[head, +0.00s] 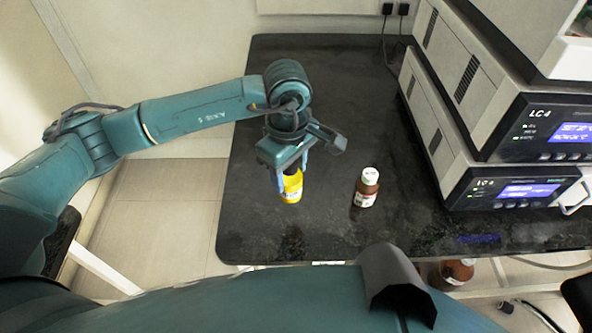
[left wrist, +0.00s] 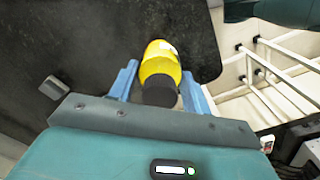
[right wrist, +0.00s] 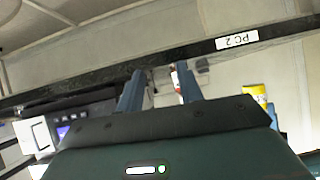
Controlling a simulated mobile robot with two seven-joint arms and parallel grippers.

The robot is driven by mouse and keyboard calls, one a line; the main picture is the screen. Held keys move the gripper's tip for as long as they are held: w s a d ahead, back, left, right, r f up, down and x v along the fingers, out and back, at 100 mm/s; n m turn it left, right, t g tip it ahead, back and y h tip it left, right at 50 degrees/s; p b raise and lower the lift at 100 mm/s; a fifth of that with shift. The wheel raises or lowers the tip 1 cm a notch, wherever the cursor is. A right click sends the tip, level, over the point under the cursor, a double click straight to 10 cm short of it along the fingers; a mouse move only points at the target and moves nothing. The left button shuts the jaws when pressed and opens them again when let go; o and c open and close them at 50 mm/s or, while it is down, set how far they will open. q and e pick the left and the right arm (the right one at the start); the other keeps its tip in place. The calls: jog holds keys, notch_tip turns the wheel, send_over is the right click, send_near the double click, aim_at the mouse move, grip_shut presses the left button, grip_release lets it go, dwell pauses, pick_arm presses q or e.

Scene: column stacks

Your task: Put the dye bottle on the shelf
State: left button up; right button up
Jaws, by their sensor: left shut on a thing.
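A yellow bottle with a dark cap (head: 292,188) is upright between the fingers of my left gripper (head: 292,172), over the left part of the black worktop. I cannot tell whether its base touches the worktop. The left wrist view shows the yellow bottle (left wrist: 160,62) between the two blue fingers, which are shut on it. A brown bottle with a white cap and label (head: 366,188) stands apart to its right. My right gripper (right wrist: 161,80) shows only in the right wrist view, its fingers apart with nothing held between them. I cannot make out a shelf for certain.
Stacked LC 4 instruments (head: 510,185) fill the right side of the black worktop (head: 330,110). The worktop behind the bottles is clear. Another brown bottle (head: 458,269) is below the front edge. A white rack (left wrist: 275,85) shows in the left wrist view.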

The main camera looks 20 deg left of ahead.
pick_arm(q)
jog(key=shift+r, duration=0.6)
jog(key=shift+a+r+m, duration=0.15)
jog(key=shift+m, duration=0.15)
jog(key=s+a+r+m, duration=0.2)
jog(key=a+m, duration=0.1)
jog(key=m, duration=0.3)
jog(key=s+a+r+m+p, duration=0.1)
jog(key=a+r+m, duration=0.2)
jog(key=m, duration=0.3)
jog(key=shift+s+a+p, duration=0.3)
jog(key=shift+s+a, duration=0.05)
jog(key=shift+a, duration=0.1)
